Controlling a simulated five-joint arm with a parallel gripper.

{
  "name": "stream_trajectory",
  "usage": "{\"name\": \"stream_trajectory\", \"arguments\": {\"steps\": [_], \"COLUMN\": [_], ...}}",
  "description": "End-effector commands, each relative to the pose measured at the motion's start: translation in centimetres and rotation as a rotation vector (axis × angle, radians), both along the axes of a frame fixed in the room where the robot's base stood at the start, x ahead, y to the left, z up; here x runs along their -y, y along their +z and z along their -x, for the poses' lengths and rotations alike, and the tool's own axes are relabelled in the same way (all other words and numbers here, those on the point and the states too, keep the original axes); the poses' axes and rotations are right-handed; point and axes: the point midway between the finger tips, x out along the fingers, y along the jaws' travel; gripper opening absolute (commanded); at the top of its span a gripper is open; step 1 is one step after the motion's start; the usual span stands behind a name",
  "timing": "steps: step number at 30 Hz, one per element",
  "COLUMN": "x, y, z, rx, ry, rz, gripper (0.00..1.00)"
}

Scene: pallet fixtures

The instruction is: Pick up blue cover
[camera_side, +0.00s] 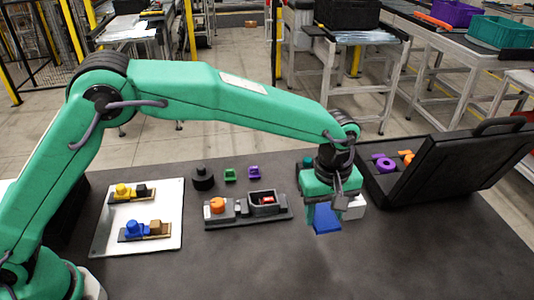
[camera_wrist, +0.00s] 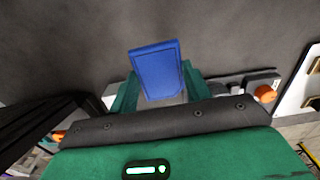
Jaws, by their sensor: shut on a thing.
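The blue cover (camera_side: 326,218) is a flat blue piece hanging under my gripper (camera_side: 325,203), over the dark table right of the grey fixture. In the wrist view the blue cover (camera_wrist: 157,70) sits between the two green fingers of my gripper (camera_wrist: 158,88). The fingers are shut on it. In the side view the wrist hides the cover's upper part. A gap between the cover and the table is hard to judge.
A grey fixture (camera_side: 240,217) with an orange knob stands left of my gripper. A white plate (camera_side: 106,242) with blue and yellow parts is farther left. An open black case (camera_side: 455,168) stands right. Small green (camera_side: 229,175) and purple (camera_side: 254,174) parts lie behind. The front table is clear.

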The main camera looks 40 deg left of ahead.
Motion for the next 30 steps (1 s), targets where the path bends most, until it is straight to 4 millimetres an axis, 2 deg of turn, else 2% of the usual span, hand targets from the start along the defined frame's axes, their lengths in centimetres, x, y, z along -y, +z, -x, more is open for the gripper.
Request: {"name": "stream_trajectory", "arguments": {"steps": [8,24,30], "x": [0.53,0.46,-0.28], "y": [0.59,0.58,0.71], "z": [0.91,0.85,0.53], "rx": [-0.001,-0.001,0.0], "ry": [-0.001,0.003,0.062], "rz": [-0.001,-0.001,0.0], "gripper": [0.27,0.27,0.27]}}
